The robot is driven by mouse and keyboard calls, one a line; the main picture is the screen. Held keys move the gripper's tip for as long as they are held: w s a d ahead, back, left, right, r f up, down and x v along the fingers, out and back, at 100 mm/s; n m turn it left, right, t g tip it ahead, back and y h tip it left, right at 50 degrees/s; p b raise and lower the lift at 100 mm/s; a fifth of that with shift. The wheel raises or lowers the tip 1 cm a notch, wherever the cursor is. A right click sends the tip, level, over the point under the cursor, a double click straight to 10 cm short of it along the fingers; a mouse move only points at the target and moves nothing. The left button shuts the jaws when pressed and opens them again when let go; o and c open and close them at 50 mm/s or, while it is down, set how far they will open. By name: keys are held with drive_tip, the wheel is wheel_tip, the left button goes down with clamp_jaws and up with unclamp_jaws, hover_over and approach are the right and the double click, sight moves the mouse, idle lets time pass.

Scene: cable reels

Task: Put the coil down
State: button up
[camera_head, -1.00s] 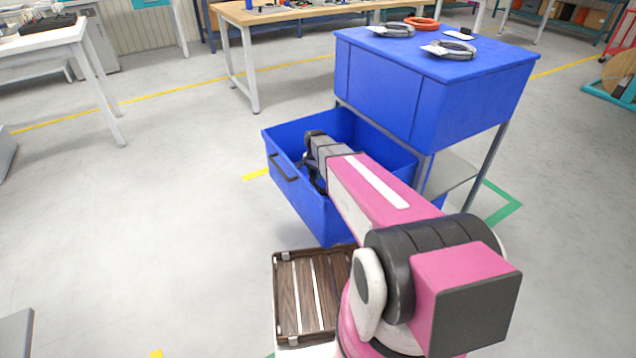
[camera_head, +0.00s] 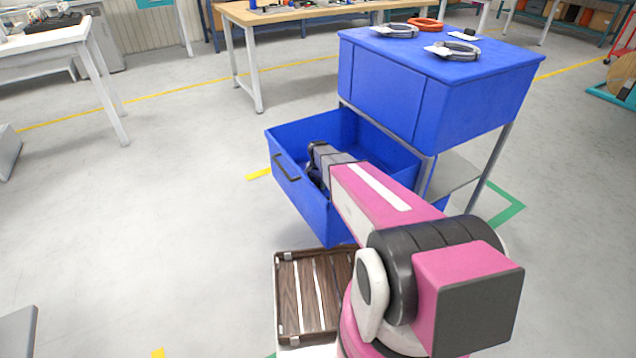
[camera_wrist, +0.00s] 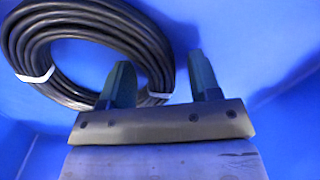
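The black coil (camera_wrist: 22,42) with white ties lies in the blue drawer and shows at the upper left of the wrist view. My gripper (camera_wrist: 160,60) has its two dark fingers well apart. The left finger overlaps the coil's opening near its lower right side, and the coil's right band passes between the fingers. A gap shows between that band and the right finger. In the head view my gripper reaches down inside the open drawer (camera_head: 300,205), and the fingers and most of the coil are hidden by the drawer front and my arm.
The blue cabinet (camera_head: 385,90) stands over the drawer's far right side. Two grey coils (camera_head: 398,31) (camera_head: 458,51) and an orange coil (camera_head: 425,24) lie on its top. A slatted brown tray (camera_head: 310,295) is near my base.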

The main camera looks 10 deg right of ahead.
wheel_tip(320, 180, up, 12)
drive_tip(key=s+d+r+n, duration=0.2)
drive_tip(key=s+n, duration=0.2)
drive_tip(key=s, duration=0.7)
drive_tip(key=s+d+r+n, duration=0.2)
drive_tip(key=s+n, duration=0.3)
drive_tip(key=s, duration=0.7)
drive_tip(key=shift+d+r, duration=0.3)
drive_tip(key=shift+r, duration=0.15)
